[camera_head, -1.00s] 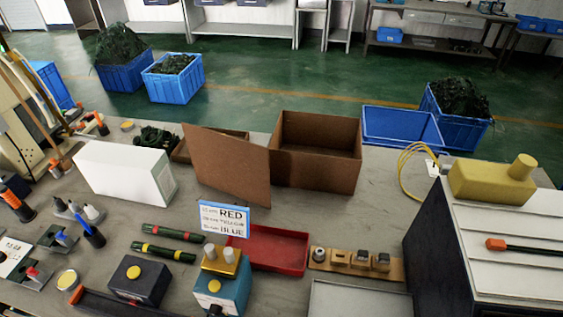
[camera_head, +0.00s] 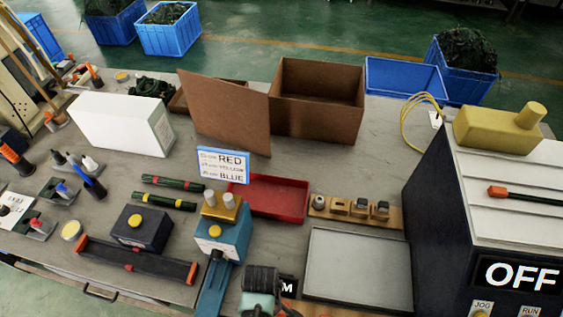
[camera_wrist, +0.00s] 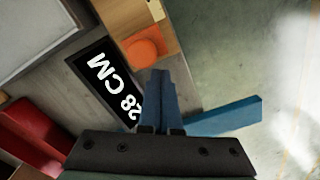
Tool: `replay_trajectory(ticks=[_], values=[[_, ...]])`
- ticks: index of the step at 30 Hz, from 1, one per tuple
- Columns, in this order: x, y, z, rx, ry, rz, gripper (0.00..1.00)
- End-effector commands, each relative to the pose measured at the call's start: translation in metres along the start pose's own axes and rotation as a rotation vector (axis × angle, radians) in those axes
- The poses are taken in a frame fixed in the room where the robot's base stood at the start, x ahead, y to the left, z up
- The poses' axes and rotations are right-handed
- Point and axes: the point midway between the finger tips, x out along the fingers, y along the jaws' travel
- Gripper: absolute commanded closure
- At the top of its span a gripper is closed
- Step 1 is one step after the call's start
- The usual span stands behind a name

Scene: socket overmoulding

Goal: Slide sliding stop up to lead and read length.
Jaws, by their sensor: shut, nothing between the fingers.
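My gripper (camera_wrist: 160,75) shows in the wrist view with its two blue fingers together and nothing between them. Behind them, a flat blue bar (camera_wrist: 235,116) runs to the right; I cannot tell whether they touch. A black display (camera_wrist: 98,78) beside the fingers reads "28 CM", partly covered by them. In the head view, a blue fixture (camera_head: 232,245) with a yellow top has a blue rail (camera_head: 211,291) running toward me. I cannot make out the sliding stop or lead for certain.
A sign (camera_head: 222,164) names red, yellow and blue. A red tray (camera_head: 272,197), a grey tray (camera_head: 358,268) and a wooden rack (camera_head: 330,211) lie near the fixture. A dark machine (camera_head: 440,220) marked OFF stands at right. A black bar (camera_head: 110,255) with orange ends lies left.

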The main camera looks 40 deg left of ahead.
Motion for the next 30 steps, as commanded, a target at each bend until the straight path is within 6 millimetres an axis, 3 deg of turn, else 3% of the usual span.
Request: replay_trajectory(ticks=[16, 30], values=[[0.001, 0.001, 0.000, 0.000, 0.000, 0.000, 1.00], [0.001, 0.009, 0.014, 0.001, 0.000, 0.000, 1.00]])
